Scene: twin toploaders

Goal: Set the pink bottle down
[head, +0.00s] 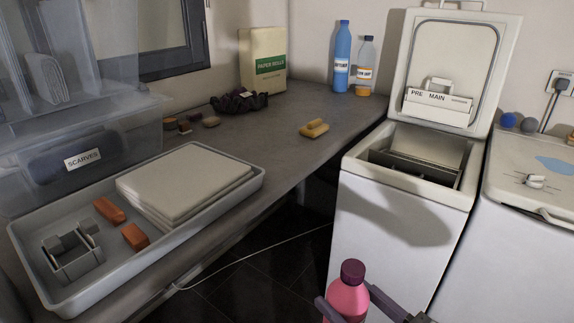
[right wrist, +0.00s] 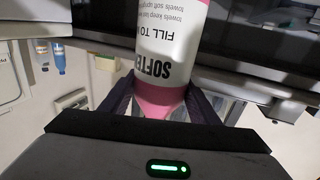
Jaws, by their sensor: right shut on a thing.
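The pink bottle (head: 348,298), with a dark maroon cap, shows at the bottom of the head view, in front of the open toploader. It looks about upright; its lower part is cut off by the frame. My right gripper (head: 352,306) is shut around it, a finger on each side. In the right wrist view the bottle (right wrist: 160,95) stands between the fingers of the gripper (right wrist: 161,103), with a white "SOFTE…" label and a pink band. What lies under its base is not visible. My left gripper is not in view.
The left toploader (head: 395,225) has its lid (head: 450,65) raised; the right one (head: 535,185) is closed. A blue bottle (head: 341,60) and a smaller bottle (head: 364,65) stand at the worktop's back. A grey tray (head: 45,292) fills the front left; worktop (head: 255,135) behind it is partly clear.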

